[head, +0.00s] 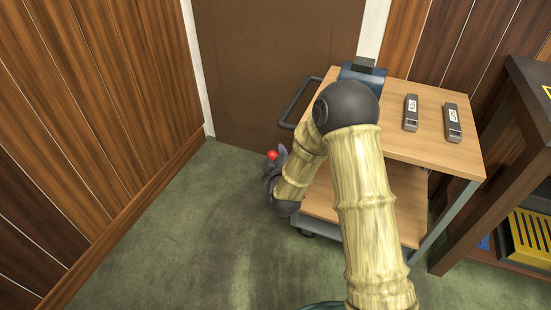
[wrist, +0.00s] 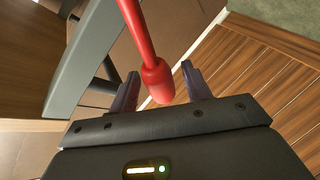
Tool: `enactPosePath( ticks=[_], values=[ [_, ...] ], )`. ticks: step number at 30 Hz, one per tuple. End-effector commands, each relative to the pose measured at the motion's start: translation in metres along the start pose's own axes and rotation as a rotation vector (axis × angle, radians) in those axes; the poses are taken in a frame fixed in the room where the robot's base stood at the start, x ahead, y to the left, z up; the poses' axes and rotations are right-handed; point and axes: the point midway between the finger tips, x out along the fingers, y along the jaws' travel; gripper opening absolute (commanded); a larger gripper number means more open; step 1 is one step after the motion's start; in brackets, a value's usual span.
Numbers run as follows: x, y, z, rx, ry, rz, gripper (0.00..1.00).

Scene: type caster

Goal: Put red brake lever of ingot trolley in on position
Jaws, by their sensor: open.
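The ingot trolley (head: 395,150) is a wooden two-shelf cart with a grey metal frame, standing in front of the brown door. Its red brake lever (wrist: 152,68) shows large in the wrist view, a red rod ending in a thicker knob. In the head view only a small red tip (head: 272,155) of it shows beside my arm. My gripper (wrist: 160,88) is open, with the red knob between or just in front of its two fingers. I cannot tell whether they touch it. In the head view the gripper (head: 274,170) is low at the trolley's left side, partly hidden by my arm.
Two grey ingots (head: 411,113) (head: 452,122) lie on the trolley's top shelf, with a blue object (head: 362,74) at its back edge. A black push handle (head: 297,103) juts out left. A dark table (head: 490,170) stands close on the right. Green floor (head: 190,235) is free at left.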

Motion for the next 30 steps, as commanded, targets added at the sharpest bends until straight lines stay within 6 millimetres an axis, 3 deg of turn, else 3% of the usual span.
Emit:
enactPosePath(
  ticks=[4,13,14,21,30],
  values=[
    [0.015,-0.001,0.001,0.001,-0.001,0.000,0.49],
    [0.018,0.000,0.000,0.000,0.000,-0.001,0.49],
    [0.018,0.000,0.000,0.000,0.000,-0.001,0.47],
    [0.017,0.000,0.000,0.000,0.000,-0.001,0.00],
    [0.018,-0.001,0.000,-0.009,-0.004,-0.004,0.00]
  ],
)
